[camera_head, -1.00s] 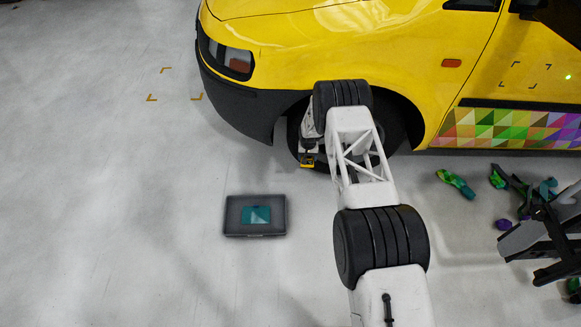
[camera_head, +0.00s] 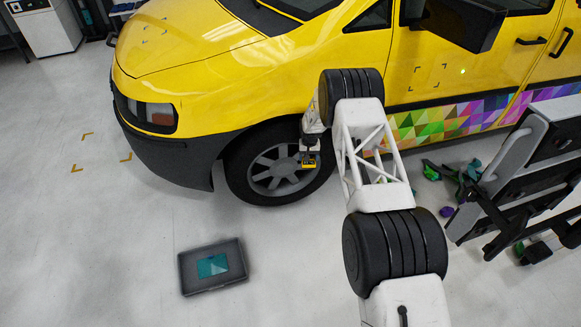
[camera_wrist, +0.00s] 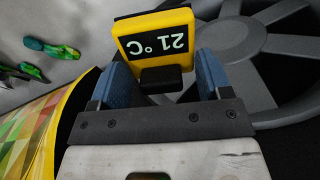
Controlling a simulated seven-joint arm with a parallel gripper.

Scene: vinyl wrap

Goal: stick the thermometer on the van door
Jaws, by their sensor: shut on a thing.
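The thermometer (camera_wrist: 155,45) is a yellow block with a black display reading 21 °C. In the wrist view it sits between the blue fingers of my gripper (camera_wrist: 165,82), which is shut on it. In the head view the thermometer (camera_head: 309,163) shows small and yellow below my gripper (camera_head: 310,148), in front of the van's front wheel. The van door (camera_head: 440,60) is yellow, to the right of my arm, with dark corner marks and a small bright spot on it. A colourful triangle-pattern wrap runs along its lower part. The thermometer appears apart from the door.
A dark grey tray (camera_head: 187,286) with a teal item (camera_head: 212,265) lies on the floor at lower left. A dark cart-like frame (camera_head: 520,190) stands at right, near several colourful scraps. The van's mirror (camera_head: 462,22) juts out above the door.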

